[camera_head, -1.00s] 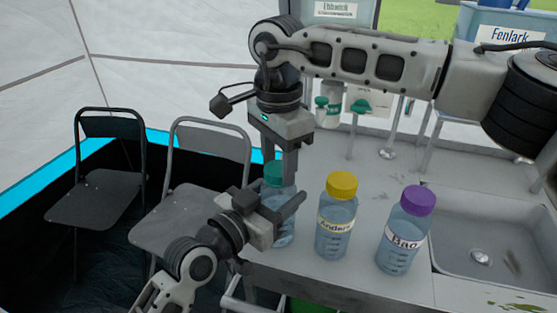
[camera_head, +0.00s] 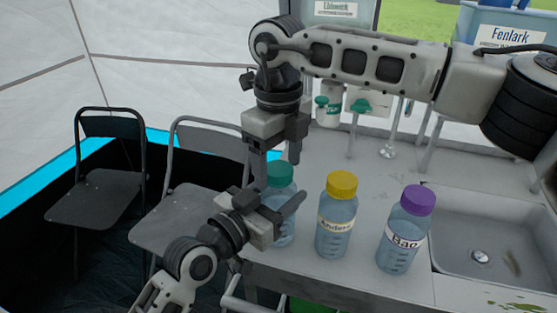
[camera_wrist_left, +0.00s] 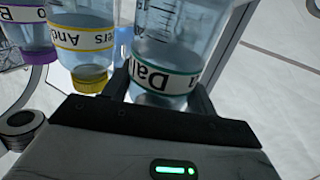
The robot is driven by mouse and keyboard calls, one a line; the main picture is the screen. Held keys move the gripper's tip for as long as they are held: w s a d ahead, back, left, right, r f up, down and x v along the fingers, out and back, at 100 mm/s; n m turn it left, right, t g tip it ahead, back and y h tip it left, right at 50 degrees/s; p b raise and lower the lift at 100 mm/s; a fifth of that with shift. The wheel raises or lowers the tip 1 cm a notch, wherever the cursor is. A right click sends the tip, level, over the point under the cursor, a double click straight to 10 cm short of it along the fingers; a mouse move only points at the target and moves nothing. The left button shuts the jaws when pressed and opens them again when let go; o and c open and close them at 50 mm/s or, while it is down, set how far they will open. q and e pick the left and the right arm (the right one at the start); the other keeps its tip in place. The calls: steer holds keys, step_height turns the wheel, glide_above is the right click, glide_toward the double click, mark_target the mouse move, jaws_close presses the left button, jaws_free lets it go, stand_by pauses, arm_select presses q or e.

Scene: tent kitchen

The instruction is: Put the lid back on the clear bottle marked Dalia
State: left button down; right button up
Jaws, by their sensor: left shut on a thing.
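The clear bottle marked Dalia (camera_wrist_left: 172,45) stands at the left of the row of bottles; in the head view its clear body (camera_head: 286,232) shows behind my left gripper. My left gripper (camera_head: 276,208) is shut around it, with a finger on each side in the wrist view. A teal-green lid (camera_head: 280,174) sits on top of the bottle; whether it is tight I cannot tell. My right gripper (camera_head: 277,167) is just above the lid with its fingers apart, one reaching down by the lid's left side. The bottle's label is hidden in the head view.
The yellow-lidded Anders bottle (camera_head: 336,218) and purple-lidded Bao bottle (camera_head: 402,235) stand close by on the right. The sink (camera_head: 500,225) lies beyond Bao. The counter (camera_head: 325,160) behind the bottles has free room. Folding chairs (camera_head: 190,190) stand at the left.

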step_height(320, 180, up, 12)
stand_by(0.6)
arm_select(q)
steer(key=shift+c, duration=1.9)
jaws_free()
steer(key=b+v, duration=0.2)
steer(key=v, duration=1.4)
arm_select(e)
step_height(320, 180, down, 2)
